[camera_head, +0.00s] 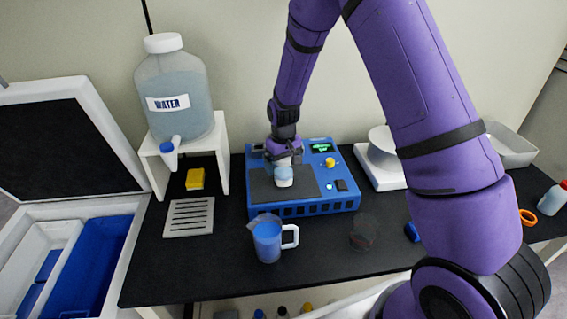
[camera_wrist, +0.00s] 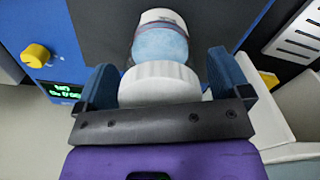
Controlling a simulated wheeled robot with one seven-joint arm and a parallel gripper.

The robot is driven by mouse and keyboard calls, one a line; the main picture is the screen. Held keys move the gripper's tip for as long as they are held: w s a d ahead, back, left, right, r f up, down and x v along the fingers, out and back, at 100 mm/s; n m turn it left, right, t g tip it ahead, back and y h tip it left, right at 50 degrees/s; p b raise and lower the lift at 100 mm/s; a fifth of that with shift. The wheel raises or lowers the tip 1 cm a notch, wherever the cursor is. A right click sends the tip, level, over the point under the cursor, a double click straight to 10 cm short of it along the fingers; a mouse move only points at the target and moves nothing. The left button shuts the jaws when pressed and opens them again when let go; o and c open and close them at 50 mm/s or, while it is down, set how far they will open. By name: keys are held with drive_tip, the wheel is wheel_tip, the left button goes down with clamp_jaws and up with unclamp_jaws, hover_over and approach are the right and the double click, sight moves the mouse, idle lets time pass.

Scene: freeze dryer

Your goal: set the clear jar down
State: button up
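A small jar shows between the fingers of my gripper (camera_wrist: 163,75) in the wrist view. It has a ribbed white lid (camera_wrist: 160,84) and a clear body (camera_wrist: 160,45) with pale blue in it. In the head view the jar (camera_head: 284,175) is at the dark top plate (camera_head: 255,188) of the blue machine, below my gripper (camera_head: 285,156). The fingers stand on both sides of the lid, very close to it. I cannot tell whether they press on it, nor whether the jar's base touches the plate.
The blue machine (camera_head: 335,201) has a lit display and a yellow knob. A measuring jug with blue liquid (camera_head: 267,240) stands in front, with a dark see-through container (camera_head: 365,232) to its right. A slotted rack (camera_head: 189,216) and a water tank (camera_head: 175,90) on a white stand are left.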

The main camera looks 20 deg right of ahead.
wheel_tip(320, 180, up, 13)
drive_tip(key=s+d+r+m+t, duration=0.1)
drive_tip(key=s+d+r, duration=0.1)
drive_tip(key=s+r, duration=0.55)
drive_tip(key=s+d+r+t, duration=0.1)
drive_tip(key=s+d+r, duration=0.1)
drive_tip(key=s+r, duration=0.55)
drive_tip(key=s+d+r+t, duration=0.1)
drive_tip(key=s+r, duration=0.1)
drive_tip(key=s, duration=0.4)
drive_tip(key=s+r+t, duration=0.1)
drive_tip(key=s+r, duration=0.2)
drive_tip(key=s, duration=0.3)
drive_tip(key=s+d+r+m+t, duration=0.1)
drive_tip(key=s+r, duration=0.1)
drive_tip(key=s, duration=0.5)
drive_tip(key=shift+d+r, duration=0.3)
drive_tip(key=shift+d, duration=0.05)
